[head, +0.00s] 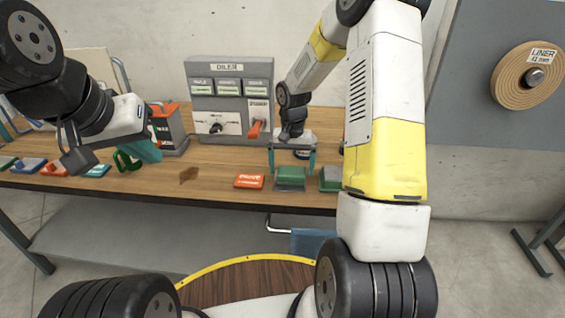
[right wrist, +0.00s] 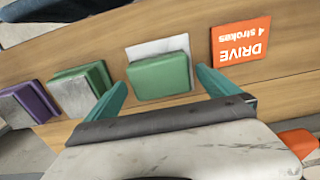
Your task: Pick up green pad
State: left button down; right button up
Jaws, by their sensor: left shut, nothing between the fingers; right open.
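A green pad (head: 290,173) lies on a grey-white base near the front edge of the wooden table. It also shows in the right wrist view (right wrist: 162,76), between my open fingers. My right gripper (head: 291,160) is open and points down over this pad, one teal finger on each side; the fingers look apart from it. A second green pad (head: 331,176) sits just to its right, partly hidden by my right arm; it also shows in the right wrist view (right wrist: 97,76). My left gripper (head: 149,152) is shut and empty over the left part of the table.
An orange "DRIVE" card (head: 249,181) lies left of the green pad. A purple pad (right wrist: 38,100) lies beyond the second green one. A grey panel (head: 230,98) with a red-orange lever stands behind. Several coloured pads lie at the table's left.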

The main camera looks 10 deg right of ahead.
notch_tip(320, 180, down, 2)
jog(key=shift+f, duration=0.1)
jog(key=c, duration=1.3)
jog(key=shift+r, duration=0.6)
jog(key=r, duration=0.1)
jog(key=s+r, duration=0.1)
jog(key=shift+r, duration=0.3)
jog(key=s+d+r, duration=0.1)
jog(key=s, duration=1.4)
jog(key=shift+r, duration=0.15)
